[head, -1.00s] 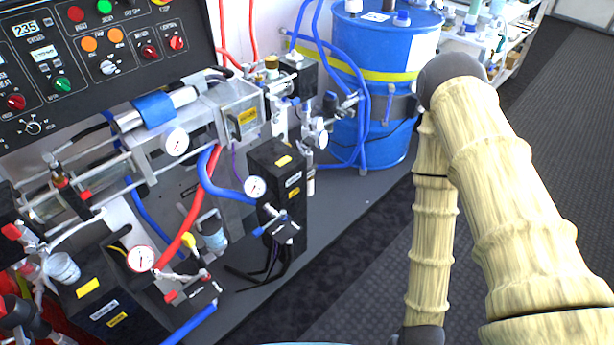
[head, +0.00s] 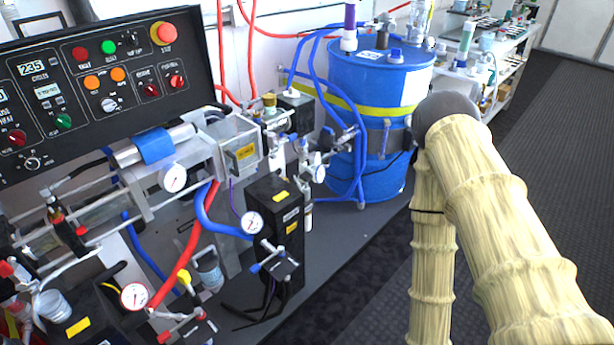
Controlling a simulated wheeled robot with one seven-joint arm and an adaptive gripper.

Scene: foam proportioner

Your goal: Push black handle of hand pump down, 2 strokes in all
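I cannot pick out a hand pump with a black handle in the head view. The foam proportioner (head: 240,155) fills the left half, with a clear-walled block, rods, gauges and red and blue hoses. A blue drum (head: 370,105) with a yellow band stands behind it, with a white and purple fitting (head: 349,25) upright on its lid. My arm, in a cream ribbed sleeve, rises at the right and bends at a grey joint in front of the drum's right side. My gripper is out of view, so its state does not show.
A black control panel (head: 60,75) with a red stop button (head: 163,33) stands at upper left. The grey bench (head: 345,235) has bare room right of the black block (head: 275,215). A white shelf unit (head: 520,50) stands at upper right. Dark open floor (head: 560,150) lies at right.

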